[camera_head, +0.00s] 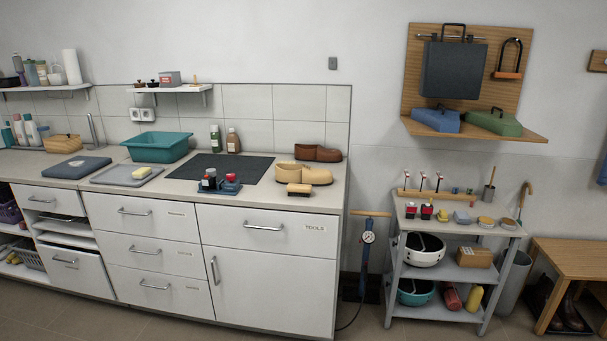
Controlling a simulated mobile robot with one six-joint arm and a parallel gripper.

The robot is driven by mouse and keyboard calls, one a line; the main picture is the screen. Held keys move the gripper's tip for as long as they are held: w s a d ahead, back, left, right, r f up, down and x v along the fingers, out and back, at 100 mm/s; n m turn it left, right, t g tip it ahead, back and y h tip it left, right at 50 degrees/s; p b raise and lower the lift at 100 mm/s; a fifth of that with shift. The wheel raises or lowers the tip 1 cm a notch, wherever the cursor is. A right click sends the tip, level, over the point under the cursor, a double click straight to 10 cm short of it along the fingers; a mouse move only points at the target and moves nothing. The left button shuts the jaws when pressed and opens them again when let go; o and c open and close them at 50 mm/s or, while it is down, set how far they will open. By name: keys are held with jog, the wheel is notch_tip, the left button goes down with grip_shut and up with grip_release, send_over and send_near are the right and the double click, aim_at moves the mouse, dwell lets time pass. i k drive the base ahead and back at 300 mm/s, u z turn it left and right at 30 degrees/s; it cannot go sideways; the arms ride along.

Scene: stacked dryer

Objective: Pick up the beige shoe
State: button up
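The beige shoe (312,175) sits on the right part of the long countertop (335,192), near its right end. A brown shoe (316,153) stands just behind it, near the wall. A small brush-like block with a tan top (299,188) lies in front of the beige shoe, close to the counter's front edge. My gripper is not in view.
A dark mat (222,168) lies left of the shoes, with a blue holder of small jars (228,187) at its front edge. A teal basin (157,147) stands farther left. A grey shelf cart (456,274) and floor pump (367,255) stand right of the counter.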

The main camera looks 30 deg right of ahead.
aim_at(286, 173)
jog(key=i, duration=1)
jog(key=u, duration=0.35)
